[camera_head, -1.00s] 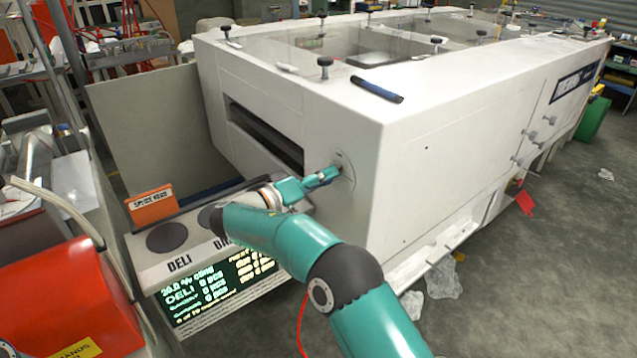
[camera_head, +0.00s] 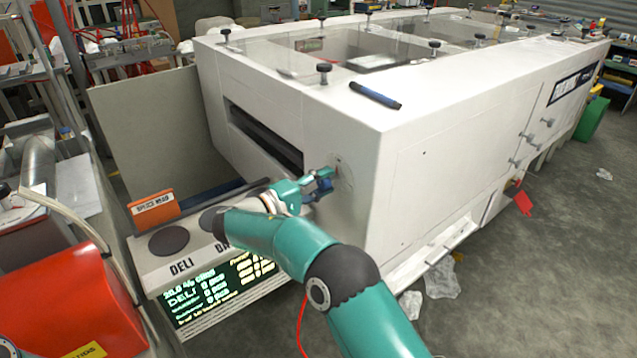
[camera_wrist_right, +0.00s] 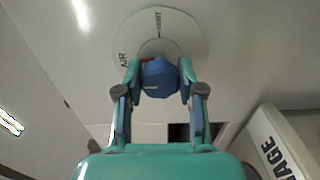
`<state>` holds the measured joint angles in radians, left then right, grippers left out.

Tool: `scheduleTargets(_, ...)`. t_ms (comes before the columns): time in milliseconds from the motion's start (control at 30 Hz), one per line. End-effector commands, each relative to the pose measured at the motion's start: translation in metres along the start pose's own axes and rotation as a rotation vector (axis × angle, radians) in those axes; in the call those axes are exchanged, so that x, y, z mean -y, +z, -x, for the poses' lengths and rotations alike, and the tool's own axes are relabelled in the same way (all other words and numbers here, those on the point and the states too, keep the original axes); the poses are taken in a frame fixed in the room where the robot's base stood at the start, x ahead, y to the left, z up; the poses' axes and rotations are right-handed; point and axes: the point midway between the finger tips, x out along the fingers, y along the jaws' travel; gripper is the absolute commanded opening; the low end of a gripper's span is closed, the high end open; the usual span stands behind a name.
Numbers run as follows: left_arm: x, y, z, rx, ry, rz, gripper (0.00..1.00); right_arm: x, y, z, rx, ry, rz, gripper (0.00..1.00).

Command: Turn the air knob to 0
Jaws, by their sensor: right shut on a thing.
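The air knob (camera_wrist_right: 160,78) is blue with a small pale mark and sits on a round, pale dial plate (camera_wrist_right: 186,33) labelled "AIR". Other lettering on the plate is too small to read surely. My right gripper (camera_wrist_right: 159,80) is shut on the knob, with one finger on each side, in the right wrist view. In the head view, my right gripper (camera_head: 325,184) reaches the dial plate (camera_head: 344,172) on the end face of the white machine (camera_head: 345,130). The fingers largely hide the knob there. My left gripper is not in view.
A counter marked "DELI" (camera_head: 148,268) with dark round pads and a lit text display (camera_head: 190,305) stands below and left of my arm. An orange sign (camera_head: 153,207) stands on it. A dark blue marker (camera_head: 375,94) lies on the machine's top. Open floor lies to the right.

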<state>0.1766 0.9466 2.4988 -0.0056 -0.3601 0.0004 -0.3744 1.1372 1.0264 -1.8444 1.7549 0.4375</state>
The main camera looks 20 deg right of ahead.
Motion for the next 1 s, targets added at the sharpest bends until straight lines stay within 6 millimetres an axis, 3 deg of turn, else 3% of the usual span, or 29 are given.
scheduleTargets(433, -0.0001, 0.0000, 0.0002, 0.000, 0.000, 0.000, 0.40, 0.0014, 0.0016, -0.0042, 0.008, -0.002, 0.013, 0.03)
scheduleTargets(467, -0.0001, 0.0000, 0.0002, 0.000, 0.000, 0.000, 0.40, 0.0014, 0.0016, -0.0042, 0.008, -0.002, 0.013, 0.43)
scheduleTargets(600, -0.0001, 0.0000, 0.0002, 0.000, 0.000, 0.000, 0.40, 0.0012, 0.0011, -0.0030, 0.005, -0.002, 0.012, 0.64)
scheduleTargets(1000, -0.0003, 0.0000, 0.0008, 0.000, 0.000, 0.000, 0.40, 0.0007, 0.0001, 0.0045, 0.001, -0.001, 0.011, 0.64)
